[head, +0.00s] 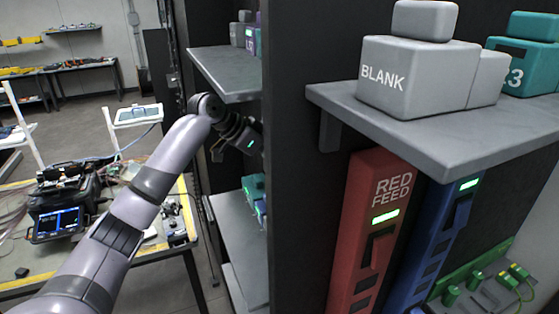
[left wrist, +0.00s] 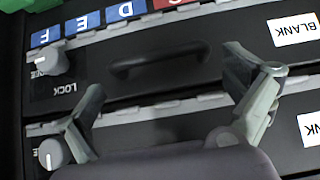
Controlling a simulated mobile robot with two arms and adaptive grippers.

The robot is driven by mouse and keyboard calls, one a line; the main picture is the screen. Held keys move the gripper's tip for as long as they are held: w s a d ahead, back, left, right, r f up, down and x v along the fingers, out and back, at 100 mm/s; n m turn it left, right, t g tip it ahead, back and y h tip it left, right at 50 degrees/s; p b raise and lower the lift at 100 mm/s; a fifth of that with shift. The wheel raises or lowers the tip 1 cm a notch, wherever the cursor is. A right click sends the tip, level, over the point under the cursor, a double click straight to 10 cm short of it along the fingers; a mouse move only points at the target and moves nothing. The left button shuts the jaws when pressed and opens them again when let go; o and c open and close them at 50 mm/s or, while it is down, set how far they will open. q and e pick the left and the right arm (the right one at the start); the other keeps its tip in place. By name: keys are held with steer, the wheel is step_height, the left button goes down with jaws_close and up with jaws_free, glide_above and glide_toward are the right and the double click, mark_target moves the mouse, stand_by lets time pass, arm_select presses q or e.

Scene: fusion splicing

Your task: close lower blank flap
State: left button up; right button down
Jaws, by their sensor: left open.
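In the left wrist view, where the lettering is upside down, two dark flaps with white BLANK labels show. One flap (left wrist: 215,45) has a black bar handle (left wrist: 160,62) and a grey knob (left wrist: 55,61) marked LOCK. The other flap (left wrist: 285,110) is lower in the picture, with its own knob (left wrist: 50,153), and partly hidden by my gripper. My left gripper (left wrist: 165,72) is open and empty, its fingertips spread on either side of the handle, apart from it. In the head view, my left wrist reaches behind a dark rack panel that hides the flaps. My right gripper is not in view.
Blue tiles (left wrist: 82,22) lettered D, E, F line the wrist view's top. In the head view, the tall dark panel (head: 300,150) stands close to my arm. A grey shelf (head: 430,125) holds a BLANK block (head: 410,70). A workbench (head: 150,258) stands left.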

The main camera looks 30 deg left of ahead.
arm_select(q)
steer(key=v, duration=1.1)
steer(key=shift+a, duration=0.1)
